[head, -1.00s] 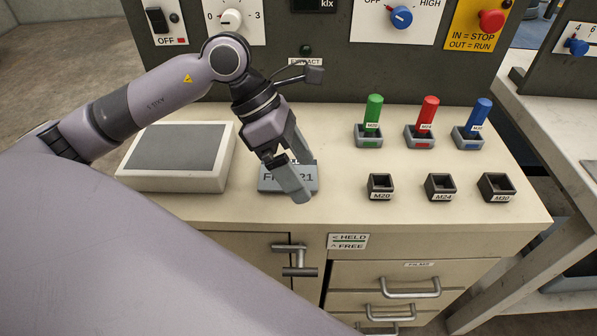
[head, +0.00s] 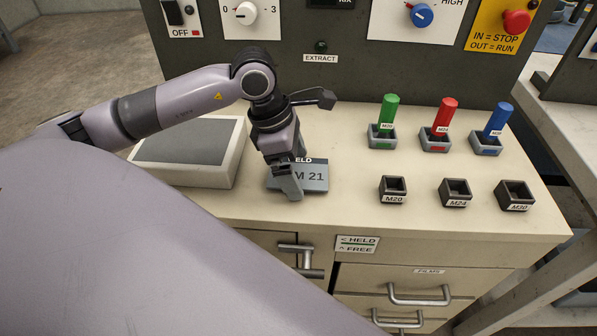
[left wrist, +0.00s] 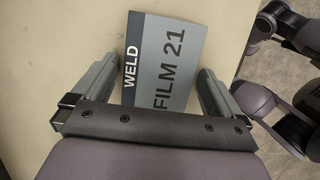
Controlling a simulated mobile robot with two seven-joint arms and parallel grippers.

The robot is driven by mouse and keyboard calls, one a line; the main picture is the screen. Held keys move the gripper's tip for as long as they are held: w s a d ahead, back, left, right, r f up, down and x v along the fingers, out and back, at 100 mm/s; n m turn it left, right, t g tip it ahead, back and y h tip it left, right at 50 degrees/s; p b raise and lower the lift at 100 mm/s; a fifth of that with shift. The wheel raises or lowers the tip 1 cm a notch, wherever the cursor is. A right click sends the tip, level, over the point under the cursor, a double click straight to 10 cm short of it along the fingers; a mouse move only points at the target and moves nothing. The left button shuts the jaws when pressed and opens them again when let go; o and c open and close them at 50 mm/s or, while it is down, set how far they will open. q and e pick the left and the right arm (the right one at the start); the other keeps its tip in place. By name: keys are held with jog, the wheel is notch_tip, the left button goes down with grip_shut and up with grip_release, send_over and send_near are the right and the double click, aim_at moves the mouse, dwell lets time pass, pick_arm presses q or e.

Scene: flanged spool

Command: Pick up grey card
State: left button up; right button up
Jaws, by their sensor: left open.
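The grey card (head: 312,177) lies on the cream bench top, with "WELD" on a dark band and "FILM 21" printed on it. In the head view my left gripper (head: 291,188) is over its left part and hides some of it. In the left wrist view the card (left wrist: 165,55) lies between the two open fingers of the left gripper (left wrist: 160,88), with bare bench showing beside it. I cannot tell the exact height of the fingers above the bench. My right gripper is not identifiable in these views.
A white box with a grey top (head: 185,150) stands left of the card. Green (head: 388,112), red (head: 442,117) and blue (head: 496,122) pegs stand in holders to the right. Empty black sockets (head: 455,192) sit in front of them. A control panel (head: 330,75) rises behind.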

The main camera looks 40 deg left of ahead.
pick_arm(q)
jog(key=shift+c, duration=0.3)
jog(key=c, duration=0.8)
jog(key=shift+r, duration=0.15)
